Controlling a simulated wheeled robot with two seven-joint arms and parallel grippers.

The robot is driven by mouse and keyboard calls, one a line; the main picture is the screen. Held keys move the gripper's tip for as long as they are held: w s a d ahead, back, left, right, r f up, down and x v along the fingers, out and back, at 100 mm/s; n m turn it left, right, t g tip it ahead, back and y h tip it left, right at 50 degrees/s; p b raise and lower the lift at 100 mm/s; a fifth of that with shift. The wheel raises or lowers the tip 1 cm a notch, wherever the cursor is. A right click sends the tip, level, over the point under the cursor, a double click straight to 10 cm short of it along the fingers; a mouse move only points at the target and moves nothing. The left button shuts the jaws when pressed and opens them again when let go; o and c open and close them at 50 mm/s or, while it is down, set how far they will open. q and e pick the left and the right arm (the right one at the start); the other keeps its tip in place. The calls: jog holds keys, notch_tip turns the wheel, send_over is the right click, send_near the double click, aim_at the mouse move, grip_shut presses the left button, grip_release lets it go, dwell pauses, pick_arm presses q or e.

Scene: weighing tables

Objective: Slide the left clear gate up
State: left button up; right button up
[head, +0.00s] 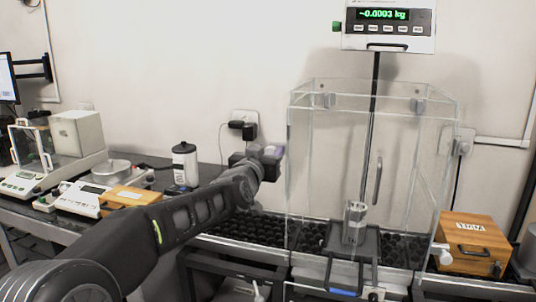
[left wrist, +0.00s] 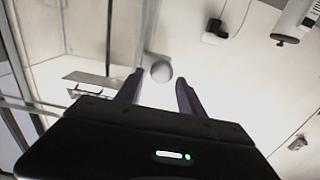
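A clear box (head: 372,98) with transparent walls stands around the weighing pan. Its left clear gate (head: 301,180) is the side facing my left gripper and looks down. My left gripper (head: 272,153) is beside that wall, at about its upper middle height. In the left wrist view the two dark fingers (left wrist: 158,92) are apart. A round pale knob (left wrist: 161,71) shows between and just beyond their tips, with gaps on both sides; contact cannot be seen. My right gripper is not in view.
A metal weight (head: 354,222) stands on the pan inside the box. A display (head: 388,20) on a pole reads about -0.0003 kg. A wooden case (head: 472,245) stands to the right. A white bottle (head: 185,165) and other balances are on the left table.

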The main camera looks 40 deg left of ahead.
pick_arm(q)
jog(key=shift+o, duration=0.3)
jog(key=shift+f, duration=0.15)
jog(key=shift+s, duration=0.25)
jog(key=v, duration=0.7)
jog(key=shift+d+b, duration=0.15)
jog(key=shift+b, duration=0.2)
jog(key=shift+s, duration=0.1)
